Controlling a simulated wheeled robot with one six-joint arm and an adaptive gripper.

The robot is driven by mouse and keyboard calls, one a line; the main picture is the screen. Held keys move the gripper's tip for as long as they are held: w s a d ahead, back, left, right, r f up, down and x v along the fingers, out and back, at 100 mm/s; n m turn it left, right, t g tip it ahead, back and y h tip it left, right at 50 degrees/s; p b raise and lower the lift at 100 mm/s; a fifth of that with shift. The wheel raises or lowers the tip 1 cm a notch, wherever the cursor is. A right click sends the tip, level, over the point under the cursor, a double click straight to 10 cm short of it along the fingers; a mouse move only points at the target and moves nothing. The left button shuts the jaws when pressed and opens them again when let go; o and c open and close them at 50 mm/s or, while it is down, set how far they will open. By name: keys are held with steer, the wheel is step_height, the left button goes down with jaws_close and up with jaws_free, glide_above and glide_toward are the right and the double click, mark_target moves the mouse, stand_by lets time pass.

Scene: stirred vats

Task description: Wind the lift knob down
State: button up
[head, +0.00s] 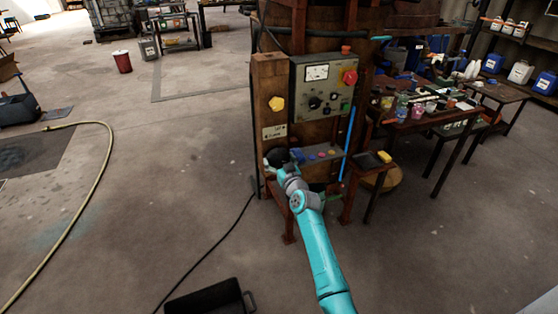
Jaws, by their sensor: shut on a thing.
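A brown wooden post (263,79) stands at the left of a grey control box, against a large wooden vat. A yellow lobed knob (277,103) is on the post, with a small pale label (274,131) below it; its lettering is too small to read. My gripper (273,158) is at the post's lower part, just under the label and apart from the yellow knob. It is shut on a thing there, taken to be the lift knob. The jaws and wrist mostly hide that thing. My teal arm reaches up to it from the lower right.
The control box (323,88) has a gauge, dials and a red button. A blue upright rod (348,143) stands right of my arm. A cluttered table (425,118) is further right. A black tray (210,299), a dark cable and a yellow hose (92,190) lie on open floor.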

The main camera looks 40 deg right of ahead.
steer(key=n, duration=0.5)
steer(key=shift+f+n, duration=0.2)
steer(key=shift+n, duration=0.1)
steer(key=n, duration=0.6)
steer(key=shift+a, duration=0.1)
steer(key=n, duration=0.5)
steer(key=shift+n, duration=0.4)
steer(key=n, duration=0.6)
steer(key=shift+f, duration=0.1)
steer(key=o, duration=0.8)
steer(key=shift+o, duration=0.2)
